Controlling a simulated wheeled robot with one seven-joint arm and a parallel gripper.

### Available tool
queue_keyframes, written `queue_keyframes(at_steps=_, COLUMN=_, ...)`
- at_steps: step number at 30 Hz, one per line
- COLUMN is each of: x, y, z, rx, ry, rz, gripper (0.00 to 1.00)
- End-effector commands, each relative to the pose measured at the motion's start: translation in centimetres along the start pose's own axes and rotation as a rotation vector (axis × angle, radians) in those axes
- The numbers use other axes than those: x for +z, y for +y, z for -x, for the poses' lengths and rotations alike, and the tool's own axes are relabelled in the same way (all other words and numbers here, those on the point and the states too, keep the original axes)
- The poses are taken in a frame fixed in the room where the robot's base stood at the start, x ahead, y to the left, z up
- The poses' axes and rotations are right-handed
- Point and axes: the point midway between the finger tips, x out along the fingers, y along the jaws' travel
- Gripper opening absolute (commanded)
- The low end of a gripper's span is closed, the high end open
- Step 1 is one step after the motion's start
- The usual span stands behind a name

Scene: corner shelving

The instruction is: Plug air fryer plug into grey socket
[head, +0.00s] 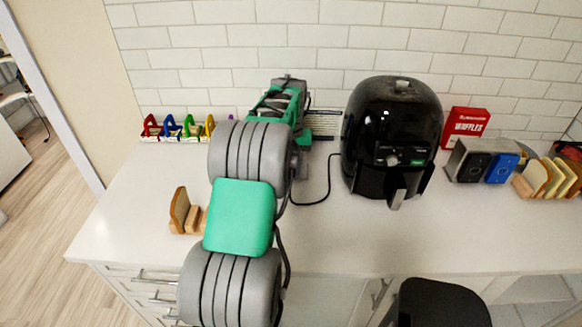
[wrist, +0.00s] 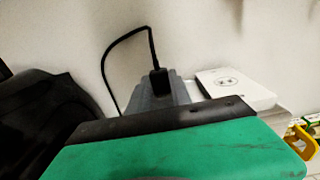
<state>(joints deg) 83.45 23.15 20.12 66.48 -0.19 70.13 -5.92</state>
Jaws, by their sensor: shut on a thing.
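The black air fryer (head: 392,140) stands on the counter right of my arm; its dark side also fills the left of the wrist view (wrist: 45,125). Its black cord (head: 331,175) runs along the counter and passes behind my arm. In the wrist view the black plug (wrist: 160,82) is upright at the end of my gripper (wrist: 155,95), which is shut on it. The cord loops from the plug's top to the left. A white box with a socket-like face (wrist: 236,84) lies right of the plug. I cannot make out a separate grey socket; my gripper may hide it.
A white tiled wall (head: 250,40) closes the back. A red waffle box (head: 465,128), a toaster (head: 472,160) and a bread rack (head: 548,178) stand on the right. Coloured clips (head: 172,127) stand back left; a wooden bread holder (head: 182,212) is left of my arm. The front counter is clear.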

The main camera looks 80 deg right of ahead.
Motion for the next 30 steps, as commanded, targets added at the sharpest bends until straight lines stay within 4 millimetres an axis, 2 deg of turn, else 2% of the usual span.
queue_keyframes(at_steps=8, x=-0.6, y=0.0, z=0.1, rx=0.0, ry=0.002, rz=0.0, gripper=0.0)
queue_keyframes(at_steps=9, x=-0.6, y=0.0, z=0.0, rx=0.0, ry=0.002, rz=0.0, gripper=0.25)
queue_keyframes(at_steps=18, x=-0.6, y=0.0, z=0.0, rx=0.0, ry=0.001, rz=0.0, gripper=0.5)
queue_keyframes(at_steps=26, x=-0.6, y=0.0, z=0.1, rx=0.0, ry=0.001, rz=0.0, gripper=0.5)
queue_keyframes(at_steps=30, x=-0.6, y=0.0, z=1.7, rx=0.0, ry=0.004, rz=0.0, gripper=0.5)
